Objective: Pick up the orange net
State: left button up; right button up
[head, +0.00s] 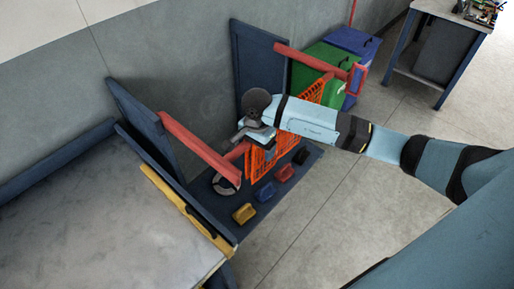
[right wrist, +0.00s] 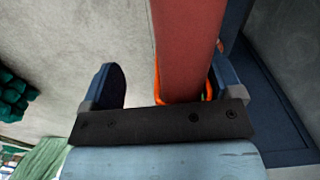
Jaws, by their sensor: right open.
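My right gripper (head: 250,140) is at the red bar, over the upper part of the net. In the right wrist view the right gripper (right wrist: 165,65) is open, with the red bar (right wrist: 186,45) between its fingers, closer to the right finger. Orange strands (right wrist: 158,85) of the net show beside the bar. My left gripper is not in view.
Below the net, several small coloured blocks (head: 244,213) sit on a dark blue base. A grey-topped table (head: 100,225) stands at the left. Green (head: 318,68) and blue (head: 352,45) bins stand behind.

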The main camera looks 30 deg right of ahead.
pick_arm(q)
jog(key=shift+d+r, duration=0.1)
pick_arm(e)
jog(key=shift+f, duration=0.1)
jog(key=c, duration=1.1)
pick_arm(q)
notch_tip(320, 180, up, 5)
jog(key=p, duration=0.5)
pick_arm(e)
notch_tip(320, 180, up, 12)
jog(key=shift+f, duration=0.25)
grip_shut()
jog(key=shift+r, duration=0.3)
pick_arm(q)
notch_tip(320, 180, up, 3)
jog(key=p, duration=0.3)
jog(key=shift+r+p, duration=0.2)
jog(key=shift+p, duration=0.15)
pick_arm(e)
notch_tip(320, 180, up, 18)
